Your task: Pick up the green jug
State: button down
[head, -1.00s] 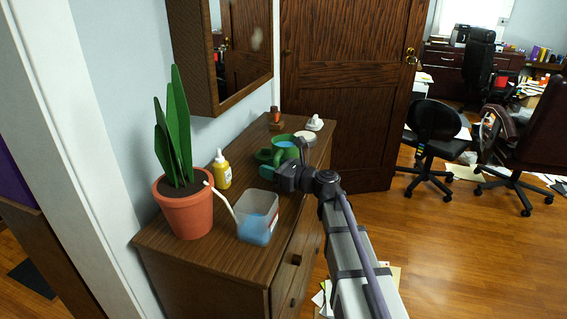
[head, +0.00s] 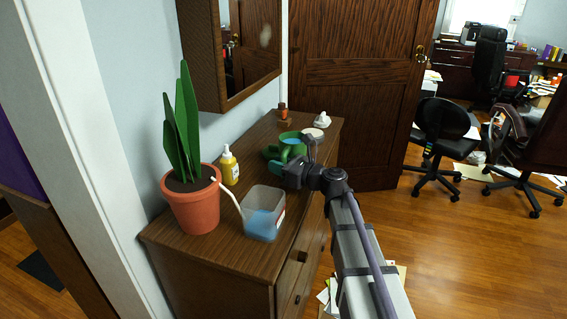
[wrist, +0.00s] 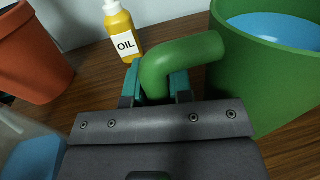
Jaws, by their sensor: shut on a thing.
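The green jug (head: 287,151) is on the far part of the wooden dresser in the head view, with blue liquid inside. In the wrist view the jug's body (wrist: 240,75) fills the right side, and its thick curved green handle or spout (wrist: 175,65) passes between my fingers. My gripper (wrist: 158,85) is shut on this curved part, with a teal finger on each side. In the head view my gripper (head: 280,170) reaches the jug from the front right and hides part of it. Whether the jug's base touches the dresser top cannot be told.
On the dresser (head: 190,250) stand a potted plant (head: 192,205), a yellow oil bottle (head: 230,168) and a clear container of blue liquid (head: 263,213) with a white tube. A mirror (head: 235,60) hangs above.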

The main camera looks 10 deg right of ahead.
jog(key=shift+r, duration=0.1)
notch_tip(320, 180, up, 10)
jog(key=p, duration=1)
jog(key=c, duration=1.6)
grip_release()
grip_shut()
notch_tip(320, 180, up, 8)
jog(key=p, duration=0.9)
notch_tip(320, 180, down, 18)
jog(key=b, duration=1.9)
